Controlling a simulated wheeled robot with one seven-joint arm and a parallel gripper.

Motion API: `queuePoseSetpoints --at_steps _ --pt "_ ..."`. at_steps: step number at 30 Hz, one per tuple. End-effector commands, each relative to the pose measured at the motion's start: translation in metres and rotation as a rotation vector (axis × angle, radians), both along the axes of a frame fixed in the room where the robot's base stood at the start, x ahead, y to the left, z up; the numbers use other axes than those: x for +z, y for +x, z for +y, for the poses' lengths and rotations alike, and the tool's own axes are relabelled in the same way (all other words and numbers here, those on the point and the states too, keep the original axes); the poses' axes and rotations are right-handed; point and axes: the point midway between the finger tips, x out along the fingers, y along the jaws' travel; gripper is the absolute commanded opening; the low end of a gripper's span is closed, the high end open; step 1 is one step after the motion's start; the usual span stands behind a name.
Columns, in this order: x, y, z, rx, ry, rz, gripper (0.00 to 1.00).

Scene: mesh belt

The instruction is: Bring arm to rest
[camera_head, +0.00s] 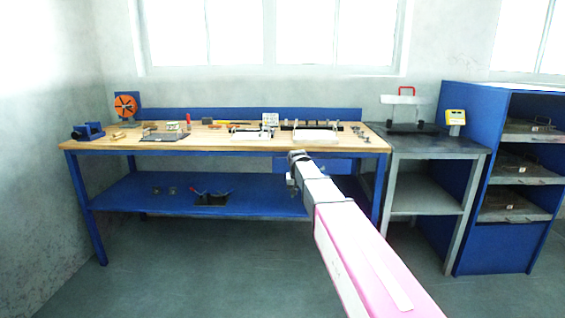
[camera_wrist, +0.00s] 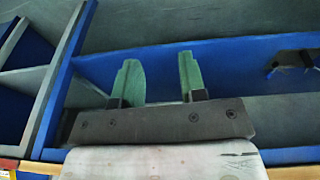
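My arm reaches from the lower right of the head view towards the front edge of the workbench (camera_head: 225,147). My gripper (camera_head: 296,157) is at its far end, small and partly hidden by the wrist, in front of the bench edge. In the wrist view my gripper (camera_wrist: 158,72) has two green fingers standing well apart. Nothing is between them. Behind the fingers are a blue surface and grey floor. I cannot tell the exact gap between gripper and bench edge.
The bench holds an orange reel (camera_head: 126,106), a blue vise (camera_head: 88,131) and several small tools and fixtures. Its blue lower shelf (camera_head: 260,203) bears a few items. A grey side table (camera_head: 436,150) and a blue shelf unit (camera_head: 487,240) stand right. Floor (camera_head: 200,270) in front is clear.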

Motion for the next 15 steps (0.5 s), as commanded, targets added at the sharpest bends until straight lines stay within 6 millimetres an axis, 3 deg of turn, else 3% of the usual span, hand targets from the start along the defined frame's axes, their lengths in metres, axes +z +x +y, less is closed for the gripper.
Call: queuePoseSetpoints --at_steps 1,6,15 --pt "-0.024 -0.033 -0.017 -0.002 0.000 0.020 0.38" --pt "-0.086 -0.107 -0.054 0.003 0.005 0.072 0.38" --pt "-0.163 -0.244 -0.105 0.009 0.022 0.160 0.38"
